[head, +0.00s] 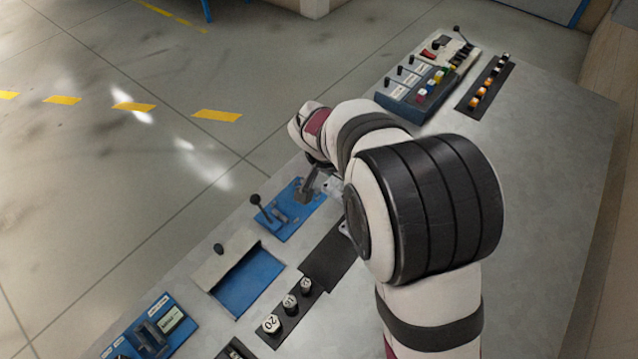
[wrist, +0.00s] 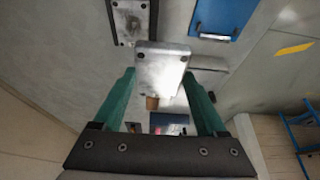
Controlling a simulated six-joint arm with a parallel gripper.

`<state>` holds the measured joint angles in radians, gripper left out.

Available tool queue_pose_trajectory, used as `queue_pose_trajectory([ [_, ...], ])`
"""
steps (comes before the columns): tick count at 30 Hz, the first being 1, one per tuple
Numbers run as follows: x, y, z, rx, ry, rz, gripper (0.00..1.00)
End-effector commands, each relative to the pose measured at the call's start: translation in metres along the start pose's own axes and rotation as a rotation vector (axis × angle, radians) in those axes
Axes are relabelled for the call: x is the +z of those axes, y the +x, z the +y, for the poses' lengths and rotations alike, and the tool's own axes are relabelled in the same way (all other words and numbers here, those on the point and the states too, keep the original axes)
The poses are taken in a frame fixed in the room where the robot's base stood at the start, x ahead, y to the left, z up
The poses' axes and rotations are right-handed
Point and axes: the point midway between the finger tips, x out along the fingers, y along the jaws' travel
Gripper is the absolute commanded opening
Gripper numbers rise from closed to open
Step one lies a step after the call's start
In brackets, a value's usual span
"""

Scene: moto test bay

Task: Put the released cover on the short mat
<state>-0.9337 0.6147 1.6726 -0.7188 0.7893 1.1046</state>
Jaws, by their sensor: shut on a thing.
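In the wrist view my gripper (wrist: 158,76) has its two green fingers on either side of a pale metal plate, the cover (wrist: 160,62). The cover has dark dots near its far corners, and a small brown peg shows below its near edge. The fingers are shut on it. A dark mat (wrist: 150,32) lies beyond, with another dotted metal plate (wrist: 131,17) on it. In the head view my arm hides most of the gripper and the cover. A dark mat (head: 328,262) shows left of my arm; I cannot tell its full length.
A blue lever panel (head: 277,222) stands beside the gripper area. Nearer are an open blue tray (head: 250,282), a dark strip with numbered knobs (head: 284,322) and a blue switch box (head: 150,330). Switch panels (head: 425,85) stand at the far end. The bench is bare on the right (head: 550,170).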

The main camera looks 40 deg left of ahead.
Motion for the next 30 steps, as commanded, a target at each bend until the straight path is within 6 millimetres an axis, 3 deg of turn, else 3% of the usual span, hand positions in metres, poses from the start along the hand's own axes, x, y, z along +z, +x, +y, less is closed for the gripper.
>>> queue_pose_trajectory([
  [5, 0.003, -0.011, 0.045, 0.008, 0.002, 0.016, 0.1],
  [12, 0.046, -0.027, 0.133, 0.004, 0.002, 0.017, 0.1],
  [16, 0.067, -0.03, 0.157, -0.001, 0.001, 0.005, 0.1],
  [19, 0.082, -0.024, 0.147, -0.002, -0.008, -0.001, 0.1],
  [25, 0.118, 0.002, 0.089, -0.002, -0.011, -0.001, 0.1],
  [30, 0.136, 0.015, 0.059, -0.002, -0.004, 0.001, 0.1],
])
